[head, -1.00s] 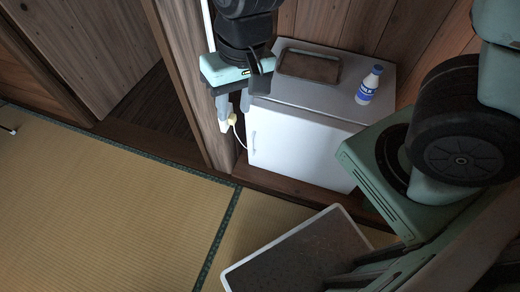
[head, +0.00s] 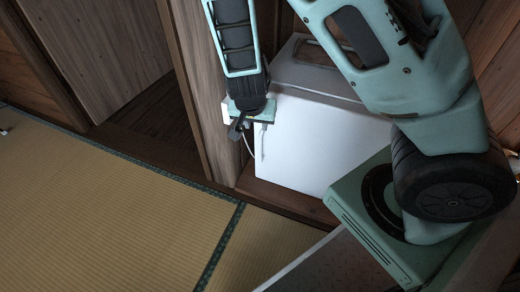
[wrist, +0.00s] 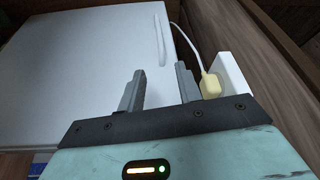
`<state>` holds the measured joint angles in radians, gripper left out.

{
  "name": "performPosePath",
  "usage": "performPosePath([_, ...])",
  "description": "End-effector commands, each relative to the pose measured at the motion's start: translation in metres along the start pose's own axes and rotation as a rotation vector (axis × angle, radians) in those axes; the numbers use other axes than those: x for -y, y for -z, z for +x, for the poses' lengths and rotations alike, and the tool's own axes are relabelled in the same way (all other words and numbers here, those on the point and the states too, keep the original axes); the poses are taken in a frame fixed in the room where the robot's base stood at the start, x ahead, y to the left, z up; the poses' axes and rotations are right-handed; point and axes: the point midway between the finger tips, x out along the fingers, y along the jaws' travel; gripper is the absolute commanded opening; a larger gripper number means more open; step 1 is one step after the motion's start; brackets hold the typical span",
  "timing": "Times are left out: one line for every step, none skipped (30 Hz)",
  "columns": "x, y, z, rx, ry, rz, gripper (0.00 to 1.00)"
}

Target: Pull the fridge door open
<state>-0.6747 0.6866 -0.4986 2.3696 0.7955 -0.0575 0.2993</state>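The small white fridge (head: 325,145) stands against the wooden wall with its door shut. In the wrist view the white door (wrist: 75,65) fills the left half, and its slim vertical handle (wrist: 161,40) lies beyond my fingertips near the door's edge. My gripper (wrist: 158,82) is open, its two grey fingers apart with nothing between them. In the head view my gripper (head: 251,130) hangs in front of the door's left side, by the handle. Part of the fridge top is hidden behind my arm. Contact with the handle is not visible.
A yellow plug (wrist: 210,86) with a white cable sits at a white wall outlet (wrist: 232,75) close beside the right finger. A wooden post (head: 205,95) stands left of the fridge. The tatami floor (head: 110,210) in front and left is clear.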

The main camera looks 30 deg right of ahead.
Motion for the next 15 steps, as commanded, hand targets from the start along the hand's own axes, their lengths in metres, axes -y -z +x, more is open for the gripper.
performPosePath([0.000, -0.001, 0.010, 0.000, -0.001, 0.001, 0.34])
performPosePath([0.000, -0.001, 0.014, 0.000, -0.001, 0.001, 0.34])
performPosePath([0.000, -0.002, 0.021, 0.001, -0.001, 0.001, 0.34])
performPosePath([0.000, -0.002, 0.027, 0.001, 0.000, 0.001, 0.34])
performPosePath([-0.001, -0.002, 0.033, 0.001, -0.001, 0.002, 0.34])
performPosePath([-0.001, -0.003, 0.041, 0.002, -0.001, 0.002, 0.34])
performPosePath([-0.001, -0.003, 0.047, 0.002, -0.001, 0.002, 0.34])
performPosePath([-0.001, -0.003, 0.053, 0.003, -0.001, 0.002, 0.34])
performPosePath([0.000, -0.003, 0.061, 0.003, -0.001, 0.001, 0.34])
performPosePath([-0.001, -0.003, 0.067, 0.003, -0.001, 0.001, 0.34])
performPosePath([-0.001, -0.003, 0.073, 0.003, -0.001, 0.000, 0.34])
performPosePath([-0.001, -0.003, 0.081, 0.003, -0.001, 0.000, 0.34])
performPosePath([-0.001, -0.003, 0.087, 0.003, -0.001, 0.000, 0.34])
performPosePath([0.000, -0.003, 0.093, 0.002, 0.000, 0.000, 0.34])
performPosePath([0.000, -0.003, 0.101, 0.002, 0.000, 0.000, 0.34])
